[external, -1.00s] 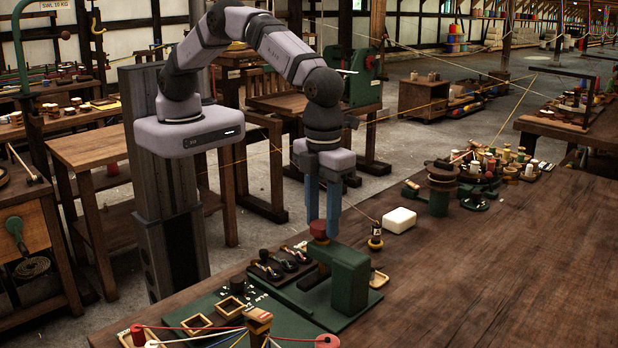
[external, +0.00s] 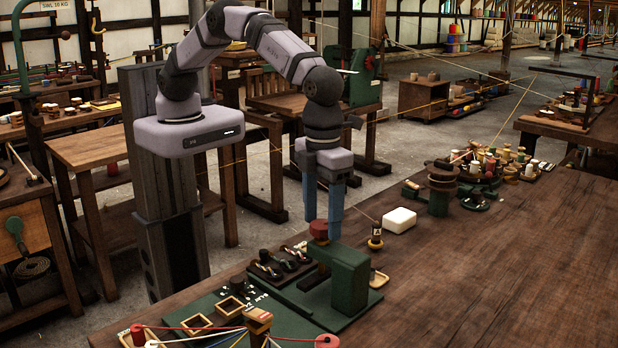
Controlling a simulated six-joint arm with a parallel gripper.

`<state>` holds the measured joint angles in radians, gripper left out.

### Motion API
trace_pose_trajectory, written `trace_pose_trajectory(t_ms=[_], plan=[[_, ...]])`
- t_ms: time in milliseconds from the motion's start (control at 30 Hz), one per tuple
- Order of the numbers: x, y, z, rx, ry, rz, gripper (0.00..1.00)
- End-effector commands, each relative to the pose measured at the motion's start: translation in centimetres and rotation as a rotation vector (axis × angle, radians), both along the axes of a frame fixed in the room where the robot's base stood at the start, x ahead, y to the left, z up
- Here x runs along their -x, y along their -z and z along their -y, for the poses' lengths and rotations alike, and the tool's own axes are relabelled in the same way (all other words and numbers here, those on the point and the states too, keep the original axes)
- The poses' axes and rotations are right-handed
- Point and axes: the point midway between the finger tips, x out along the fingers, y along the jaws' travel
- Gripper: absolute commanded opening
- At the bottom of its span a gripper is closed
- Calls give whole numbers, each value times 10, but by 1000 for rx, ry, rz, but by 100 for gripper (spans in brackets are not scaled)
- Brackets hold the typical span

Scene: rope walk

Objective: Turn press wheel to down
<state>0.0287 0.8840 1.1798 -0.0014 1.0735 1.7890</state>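The press (external: 350,283) is a dark green frame on a green base, standing near the front edge of the wooden bench. Its red wheel (external: 319,231) sits on top of the frame. My gripper (external: 322,226) points straight down over the press. Its two blue fingers are spread apart, one on the left and one on the right of the red wheel, with their tips at about wheel height. I cannot tell whether either finger touches the wheel. The wheel's turn position cannot be read from this view.
Small dark pieces (external: 289,261) lie on a board left of the press. Wooden frames (external: 229,307) and coloured cords are in front. A white block (external: 399,220), a small spool (external: 375,237) and a green-based winder (external: 440,190) stand behind. The bench's right side is clear.

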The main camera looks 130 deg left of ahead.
Motion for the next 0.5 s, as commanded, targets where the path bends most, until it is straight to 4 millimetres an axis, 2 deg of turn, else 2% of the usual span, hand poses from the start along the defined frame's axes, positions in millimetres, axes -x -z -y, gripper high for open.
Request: trace_pose_trajectory(t_ms=[267, 500], plan=[[0, -3, -1, -1, 0, -1, 57], [-1, -31, 0, 0, 0, 3, 57]])
